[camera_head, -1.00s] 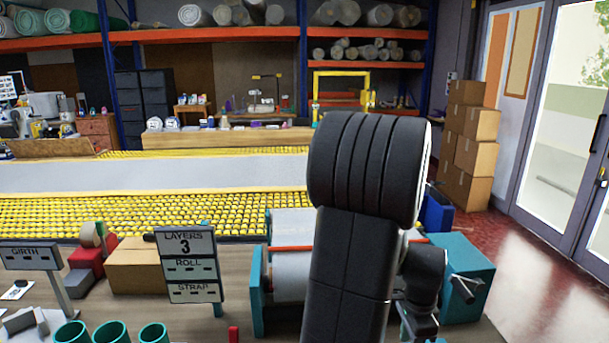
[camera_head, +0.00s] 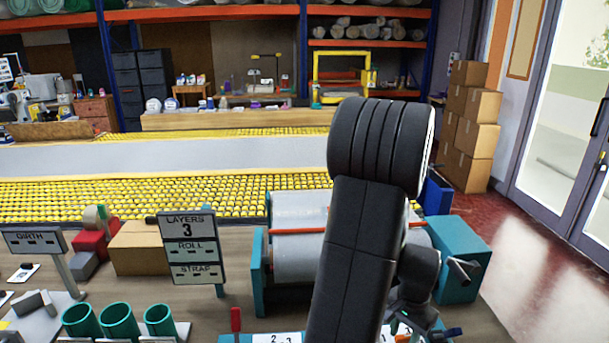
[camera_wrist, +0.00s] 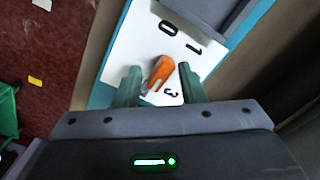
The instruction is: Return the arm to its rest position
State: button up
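My arm (camera_head: 365,240) rises in the middle right of the head view and bends down toward the front of the bench. My gripper (camera_wrist: 159,88) shows in the wrist view with two green fingers standing apart. An orange-handled thing (camera_wrist: 162,72) shows in the gap between them, over a white number card (camera_wrist: 145,45); I see a gap on both sides of it, so the fingers do not look closed on it. In the head view my arm's links hide most of the gripper.
A roller stand with teal ends (camera_head: 462,258) sits behind my arm. A LAYERS sign (camera_head: 190,245), a cardboard box (camera_head: 140,248) and green cups (camera_head: 118,320) stand to the left. A teal tray with cards (camera_head: 228,338) lies at the front edge. Red floor (camera_head: 500,300) is clear at right.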

jog(key=shift+r+n+p, duration=0.1)
jog(key=shift+n+p, duration=0.25)
jog(key=shift+n, duration=0.85)
jog(key=shift+d+r+n, duration=0.1)
jog(key=shift+r+n, duration=0.1)
jog(key=shift+n, duration=0.1)
notch_tip(320, 180, up, 8)
jog(key=shift+f, duration=0.1)
jog(key=shift+r, duration=0.2)
